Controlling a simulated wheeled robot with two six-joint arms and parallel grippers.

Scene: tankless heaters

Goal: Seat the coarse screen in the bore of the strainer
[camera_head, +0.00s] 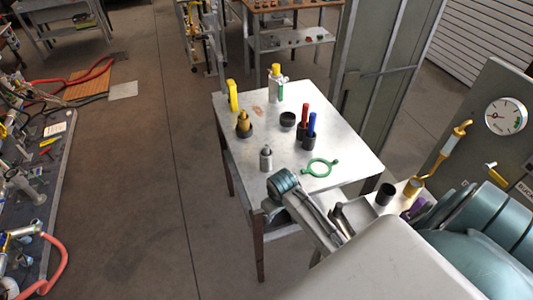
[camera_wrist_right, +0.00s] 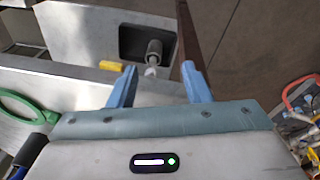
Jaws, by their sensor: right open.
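My right gripper (camera_wrist_right: 158,67) is open, with its two blue fingers apart and nothing visibly held. A grey cylinder (camera_wrist_right: 154,50) with a pale end shows beyond the fingertips, against a dark rectangular plate (camera_wrist_right: 130,40). In the head view my right wrist (camera_head: 283,181) is over the table's near edge and its fingers are hidden. A grey stepped cylinder (camera_head: 266,160) stands upright on the table, just behind the wrist. A short black open cup (camera_head: 288,118) stands farther back. I cannot tell for sure which piece is the coarse screen or the strainer. My left gripper is not in view.
A green ring (camera_head: 320,168) lies right of the wrist. Red-handled (camera_head: 305,113) and blue-handled (camera_head: 312,122) tools stand in dark holders. A brass-topped dark piece (camera_head: 243,124), a yellow object (camera_head: 233,95) and a yellow-capped bottle (camera_head: 276,85) stand farther back. A gauge panel (camera_head: 505,117) rises at right.

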